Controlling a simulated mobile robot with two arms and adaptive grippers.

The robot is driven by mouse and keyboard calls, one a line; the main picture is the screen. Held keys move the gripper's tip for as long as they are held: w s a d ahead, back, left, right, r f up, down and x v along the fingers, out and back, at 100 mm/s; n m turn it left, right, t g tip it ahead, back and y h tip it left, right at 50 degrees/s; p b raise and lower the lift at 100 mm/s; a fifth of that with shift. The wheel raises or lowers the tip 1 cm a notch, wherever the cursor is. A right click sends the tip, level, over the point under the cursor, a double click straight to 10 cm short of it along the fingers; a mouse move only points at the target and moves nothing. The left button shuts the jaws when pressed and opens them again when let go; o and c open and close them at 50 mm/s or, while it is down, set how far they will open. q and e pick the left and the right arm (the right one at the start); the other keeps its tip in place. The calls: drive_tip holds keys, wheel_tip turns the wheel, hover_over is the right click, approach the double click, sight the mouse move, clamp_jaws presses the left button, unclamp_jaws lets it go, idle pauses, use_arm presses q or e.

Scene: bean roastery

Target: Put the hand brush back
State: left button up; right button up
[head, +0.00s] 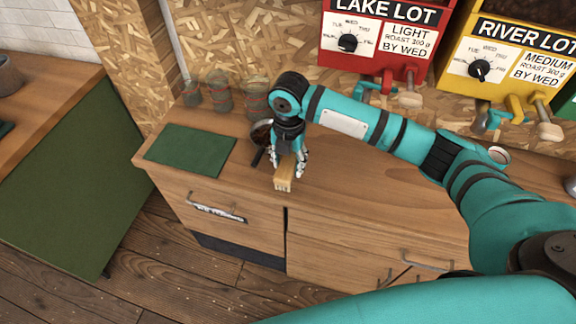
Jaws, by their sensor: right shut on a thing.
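The hand brush (284,183) has a light wooden body with pale bristles at its near end. My right gripper (288,168) is shut on it and points down over the wooden counter (355,205), near the front edge. The gripper hides the far part of the brush. I cannot tell whether the brush touches the counter top. My left gripper is not in view.
A green mat (190,148) lies on the counter at left. Glass jars (220,92) stand at the back. A dark round item (261,132) is close behind my gripper. Red (375,45) and yellow (500,60) dispensers hang at the back right.

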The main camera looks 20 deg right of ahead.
sight(288, 169)
drive_tip(key=shift+w+f, duration=0.15)
drive_tip(key=shift+f, duration=0.2)
wheel_tip(288, 169, down, 2)
drive_tip(key=shift+f+p, duration=0.15)
drive_tip(key=shift+p, duration=0.55)
drive_tip(key=shift+f, duration=0.25)
drive_tip(key=shift+f, duration=0.15)
drive_tip(key=o, duration=1)
wheel_tip(288, 169, up, 12)
drive_tip(key=shift+r+b, duration=0.15)
drive_tip(key=shift+b, duration=0.9)
